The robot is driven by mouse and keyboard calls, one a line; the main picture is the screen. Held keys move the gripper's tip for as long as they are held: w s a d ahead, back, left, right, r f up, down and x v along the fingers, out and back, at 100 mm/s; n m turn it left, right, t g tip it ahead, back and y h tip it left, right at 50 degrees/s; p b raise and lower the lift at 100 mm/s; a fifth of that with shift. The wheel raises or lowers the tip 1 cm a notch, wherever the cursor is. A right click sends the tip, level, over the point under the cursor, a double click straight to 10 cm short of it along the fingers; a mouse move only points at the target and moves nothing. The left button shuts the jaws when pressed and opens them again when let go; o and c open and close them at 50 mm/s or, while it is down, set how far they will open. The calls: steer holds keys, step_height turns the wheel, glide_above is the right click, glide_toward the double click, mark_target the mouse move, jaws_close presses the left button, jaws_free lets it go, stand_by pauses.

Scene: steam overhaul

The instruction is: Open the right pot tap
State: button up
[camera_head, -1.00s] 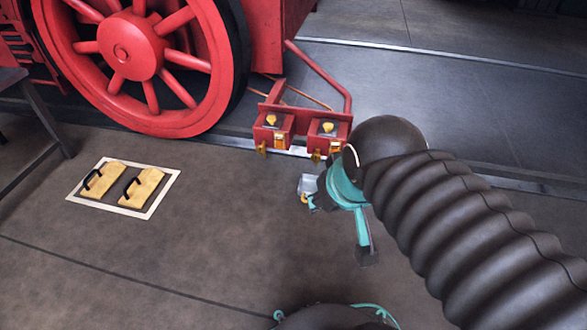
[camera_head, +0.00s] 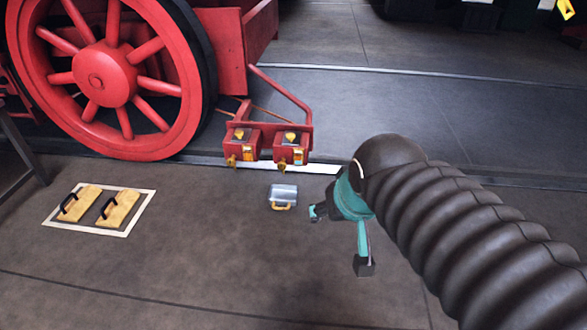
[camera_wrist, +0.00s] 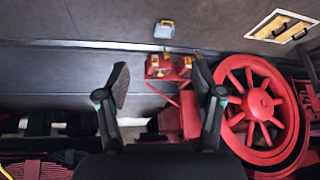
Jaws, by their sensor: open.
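Two red pots with yellow knobs on top stand side by side on a red bracket by the locomotive. The right pot (camera_head: 291,149) has a small brass tap (camera_head: 282,168) low on its front; whether it is open or shut is too small to tell. The left pot (camera_head: 241,144) has a similar tap (camera_head: 232,162). My gripper (camera_head: 338,240) is open and empty, to the right of and nearer than the pots, apart from them. In the wrist view, turned upside down, the pots (camera_wrist: 155,66) show beyond and between my open fingers (camera_wrist: 162,74).
A small clear container with a yellow handle (camera_head: 283,196) stands on the floor before the pots. Wooden blocks with black handles (camera_head: 116,209) lie on a white-framed patch at left. A big red wheel (camera_head: 98,80) stands behind.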

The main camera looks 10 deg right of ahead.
mark_target(282, 167)
steer(key=w+d+f+m+t+p, duration=0.1)
steer(key=w+m+t, duration=0.15)
steer(key=w, duration=1.45)
steer(key=w+f+m+t+p, duration=0.2)
steer(key=w+m, duration=0.2)
steer(key=w, duration=1.2)
steer(key=w+f+m+t+p, duration=0.1)
steer(key=w+f+m+t, duration=0.25)
steer(key=w+f, duration=1.05)
step_height(282, 167, down, 22)
steer(key=w+m+t+y+p, duration=0.1)
steer(key=m+t+y+p, duration=0.1)
steer(key=m+t, duration=0.3)
steer(key=shift+m+g, duration=0.6)
steer(key=w, duration=0.4)
steer(key=w+a+b, duration=0.1)
steer(key=w, duration=0.8)
steer(key=shift+w+a+f, duration=0.15)
steer(key=shift+w, duration=0.2)
